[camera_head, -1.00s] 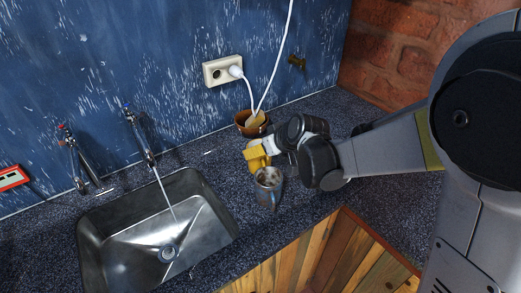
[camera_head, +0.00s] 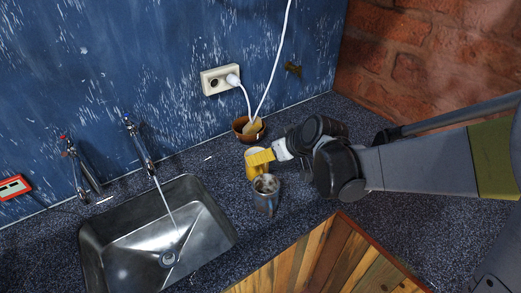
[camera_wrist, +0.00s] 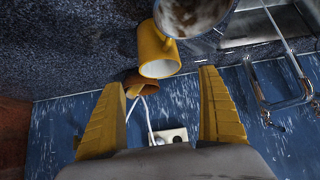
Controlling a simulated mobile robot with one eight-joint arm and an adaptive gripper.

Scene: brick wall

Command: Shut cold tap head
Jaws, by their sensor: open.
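The cold tap (camera_head: 140,145) with a blue-marked head (camera_head: 128,122) stands at the wall behind the steel sink (camera_head: 100,240). A thin stream of water runs from its spout into the sink. A tap also shows at the right of the wrist view (camera_wrist: 304,84), upside down. My gripper (camera_head: 258,157) is over the counter to the right of the sink, apart from the tap. In the wrist view its two yellow fingers (camera_wrist: 160,77) are spread wide with nothing held between them.
A yellow mug (camera_wrist: 155,48) and a grey mug (camera_head: 265,203) stand by my gripper. A brown pot (camera_head: 239,125) stands behind, below a socket (camera_head: 211,82) with a white plug and cord. The red-marked tap (camera_head: 82,165) is further left. Counter is clear between mugs and sink.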

